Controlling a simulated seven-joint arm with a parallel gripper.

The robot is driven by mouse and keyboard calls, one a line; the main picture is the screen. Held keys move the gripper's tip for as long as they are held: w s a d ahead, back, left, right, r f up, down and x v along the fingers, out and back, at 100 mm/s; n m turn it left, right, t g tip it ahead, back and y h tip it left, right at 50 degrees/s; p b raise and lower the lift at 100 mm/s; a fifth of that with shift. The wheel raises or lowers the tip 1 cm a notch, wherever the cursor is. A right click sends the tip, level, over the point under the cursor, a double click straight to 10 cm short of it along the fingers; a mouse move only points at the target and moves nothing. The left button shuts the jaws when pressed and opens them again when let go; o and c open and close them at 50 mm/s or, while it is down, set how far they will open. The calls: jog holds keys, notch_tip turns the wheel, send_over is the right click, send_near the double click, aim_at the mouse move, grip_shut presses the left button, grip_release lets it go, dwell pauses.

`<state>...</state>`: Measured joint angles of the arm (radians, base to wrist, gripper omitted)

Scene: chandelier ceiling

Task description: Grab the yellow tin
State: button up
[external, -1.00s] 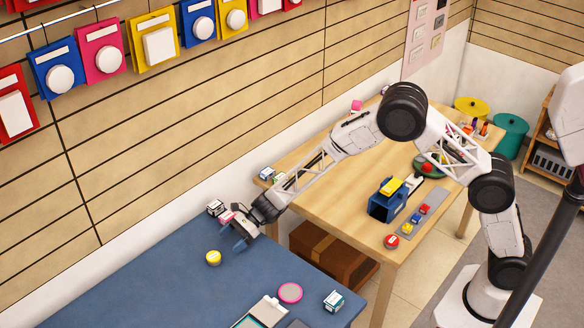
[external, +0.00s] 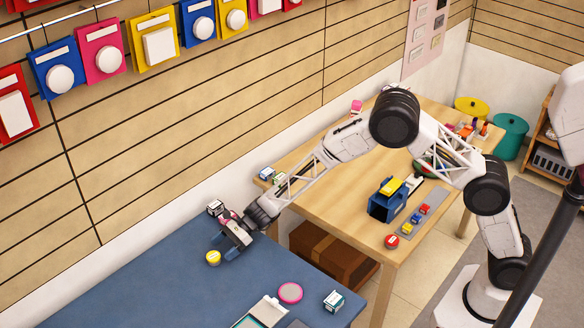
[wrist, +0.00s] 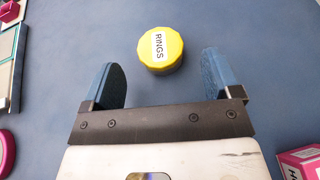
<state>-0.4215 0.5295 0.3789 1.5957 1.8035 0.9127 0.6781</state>
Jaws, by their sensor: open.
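The yellow tin (external: 213,258) is a small round tin standing on the blue table (external: 165,285). In the wrist view the yellow tin (wrist: 161,50) has a white label reading "RINGS". My gripper (external: 222,249) is low over the table, close beside the tin. In the wrist view my gripper (wrist: 161,80) is open and empty, with blue fingers on either side. The tin is centred ahead of the gap, its near edge around the level of the fingertips. I cannot tell whether the fingers touch the table.
A pink box (wrist: 301,162) is right of my gripper in the wrist view. A white box (external: 215,208) stands near the wall.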

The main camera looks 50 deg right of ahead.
aim_at(215, 255)
jog(key=shift+x, duration=1.95)
jog(key=c, duration=1)
